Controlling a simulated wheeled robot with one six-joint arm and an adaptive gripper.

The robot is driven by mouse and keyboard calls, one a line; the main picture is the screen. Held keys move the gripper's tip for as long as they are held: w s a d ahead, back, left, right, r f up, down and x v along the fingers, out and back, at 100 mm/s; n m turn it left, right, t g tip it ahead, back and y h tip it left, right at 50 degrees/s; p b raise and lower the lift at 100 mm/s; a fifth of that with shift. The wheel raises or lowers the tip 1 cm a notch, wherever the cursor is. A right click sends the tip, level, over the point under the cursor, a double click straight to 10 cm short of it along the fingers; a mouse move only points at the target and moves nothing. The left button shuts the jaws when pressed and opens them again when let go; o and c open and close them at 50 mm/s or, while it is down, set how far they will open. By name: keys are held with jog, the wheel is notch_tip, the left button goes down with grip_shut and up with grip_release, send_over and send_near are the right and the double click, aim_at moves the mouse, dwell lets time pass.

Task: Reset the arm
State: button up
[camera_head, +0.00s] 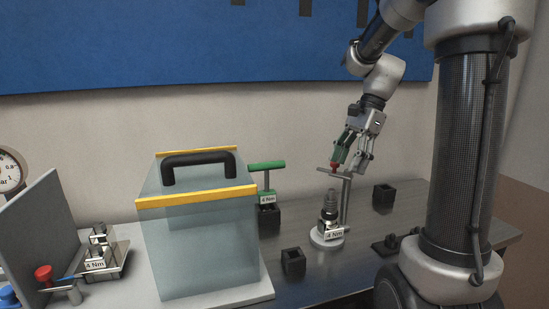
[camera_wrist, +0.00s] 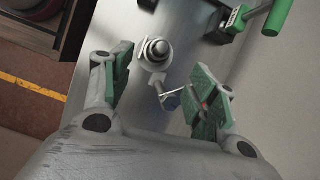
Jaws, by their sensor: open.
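My gripper (camera_head: 350,150) is raised above the dark table, near the top of a metal post, with its green-padded fingers pointing down. In the wrist view my gripper (camera_wrist: 160,98) shows its two green finger pads spread apart with nothing held between them. The fitting also shows in the wrist view (camera_wrist: 156,50), beyond the fingers. A small red part shows by the fingers in the head view; I cannot tell what it belongs to.
A clear box (camera_head: 205,245) with yellow edges and a black handle stands left of the fitting. A green-handled T-shaped tool (camera_head: 266,167) stands behind it in a black holder. Black blocks (camera_head: 293,262) and (camera_head: 383,195) sit on the table (camera_head: 345,265). A grey panel (camera_head: 40,235) stands far left.

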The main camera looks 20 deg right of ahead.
jog(key=shift+s, duration=0.1)
jog(key=s+a+n+t+h, duration=0.2)
jog(key=s+n+t+h, duration=0.2)
jog(key=s+n, duration=1.2)
jog(key=shift+s+a+n+t+h, duration=0.2)
jog(key=shift+s+n+t+h, duration=0.1)
jog(key=shift+s+t, duration=0.25)
